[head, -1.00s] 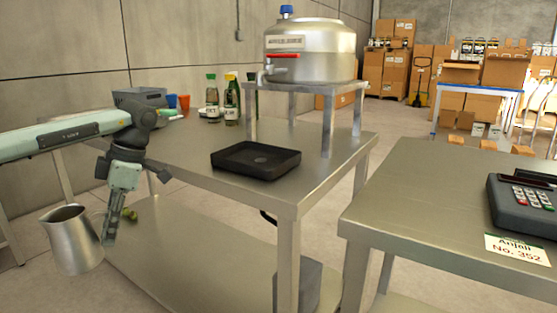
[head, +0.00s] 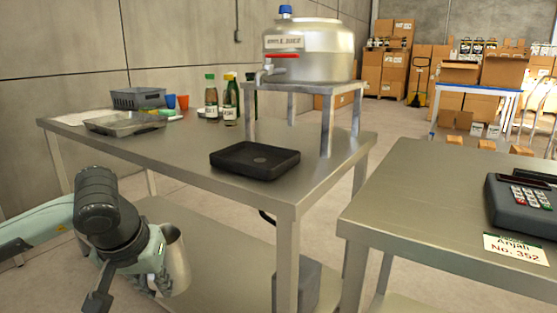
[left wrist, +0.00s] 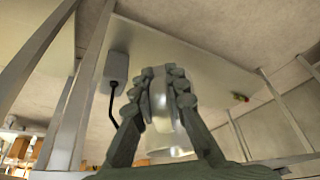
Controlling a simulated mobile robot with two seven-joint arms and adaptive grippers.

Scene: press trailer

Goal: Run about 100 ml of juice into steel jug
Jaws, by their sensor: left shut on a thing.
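The steel jug (head: 176,262) is at the lower left in the head view, in front of the steel table and below its top. My left gripper (head: 150,279) is shut on it, beside its body; the jug looks near upright, partly hidden by my arm. In the left wrist view my gripper fingers (left wrist: 160,95) close around a pale metal part of the jug (left wrist: 161,112). The steel juice tank (head: 310,52) stands on a raised stand, with a red-handled tap (head: 283,56) at its front. My right gripper is not in view.
A black tray (head: 232,167) lies on the steel table (head: 190,160), in front of the tank stand (head: 327,125). Bottles (head: 229,100), cups (head: 183,102) and a clear tray (head: 100,127) stand at the back left.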

